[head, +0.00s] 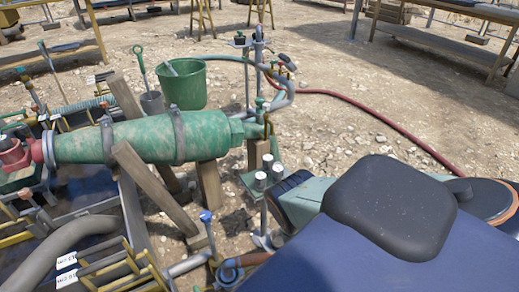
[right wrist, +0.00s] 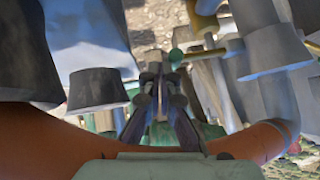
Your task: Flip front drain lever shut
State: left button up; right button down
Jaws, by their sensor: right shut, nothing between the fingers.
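A blue-topped upright handle (head: 206,216) stands nearer, in front of the tank. I cannot tell which of these is the front drain lever or how it is set. My right gripper (right wrist: 158,85) shows dark, shut fingers in the middle of the right wrist view, empty. A green knob on a yellow rod (right wrist: 200,54) shows just beyond and right of its tips; contact is unclear. My left gripper is not in view.
A green bucket (head: 186,85) stands behind the tank. A red hose (head: 385,117) curves across stony ground on the right. Yellow-railed racks and a thick grey hose (head: 60,245) crowd the lower left. Benches stand far back. Grey-capped fittings (right wrist: 98,90) crowd the right wrist view.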

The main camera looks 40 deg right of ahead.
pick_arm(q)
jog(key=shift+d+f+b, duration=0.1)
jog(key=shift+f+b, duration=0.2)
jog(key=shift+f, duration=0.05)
pick_arm(e)
jog(key=shift+d+f, duration=0.1)
jog(key=shift+f, duration=0.2)
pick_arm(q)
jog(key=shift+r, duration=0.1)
pick_arm(e)
jog(key=shift+r, duration=0.15)
pick_arm(q)
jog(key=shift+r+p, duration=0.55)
jog(key=shift+p, duration=0.15)
pick_arm(e)
jog(key=shift+r, duration=0.7)
